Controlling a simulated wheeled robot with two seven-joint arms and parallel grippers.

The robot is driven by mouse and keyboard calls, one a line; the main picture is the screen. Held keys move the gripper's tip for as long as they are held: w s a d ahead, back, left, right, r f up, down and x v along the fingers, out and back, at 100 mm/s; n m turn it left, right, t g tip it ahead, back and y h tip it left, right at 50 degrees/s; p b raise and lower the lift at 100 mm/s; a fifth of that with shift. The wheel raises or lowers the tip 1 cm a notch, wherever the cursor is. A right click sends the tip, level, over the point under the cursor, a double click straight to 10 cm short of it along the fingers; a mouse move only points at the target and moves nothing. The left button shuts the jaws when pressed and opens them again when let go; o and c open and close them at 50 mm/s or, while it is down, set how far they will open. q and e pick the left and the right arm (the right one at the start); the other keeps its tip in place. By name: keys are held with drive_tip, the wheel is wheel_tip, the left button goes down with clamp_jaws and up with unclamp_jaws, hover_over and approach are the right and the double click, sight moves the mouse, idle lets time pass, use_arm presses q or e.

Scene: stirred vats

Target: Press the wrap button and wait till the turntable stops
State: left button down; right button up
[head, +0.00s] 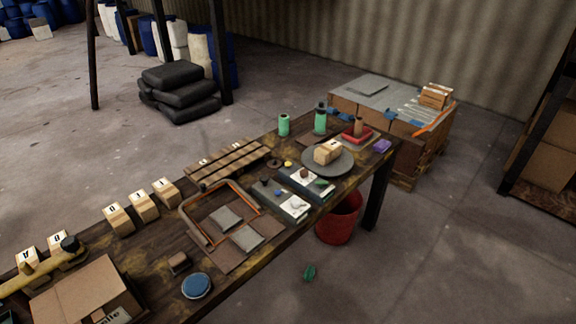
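A round grey turntable (343,167) sits near the far right end of the long wooden table. A small pale carton (327,151) stands on it. In front of it lie two small grey-and-white panels. The farther panel (298,172) carries a dark green piece (321,183) and a small reddish-brown spot. The nearer panel (287,208) carries a whitish knob (297,204) and a small blue dot. I cannot tell which piece is the wrap button, nor whether the turntable is turning. Neither of my grippers is in view.
Green bottles (284,125) and a red tray (356,134) stand behind the turntable.

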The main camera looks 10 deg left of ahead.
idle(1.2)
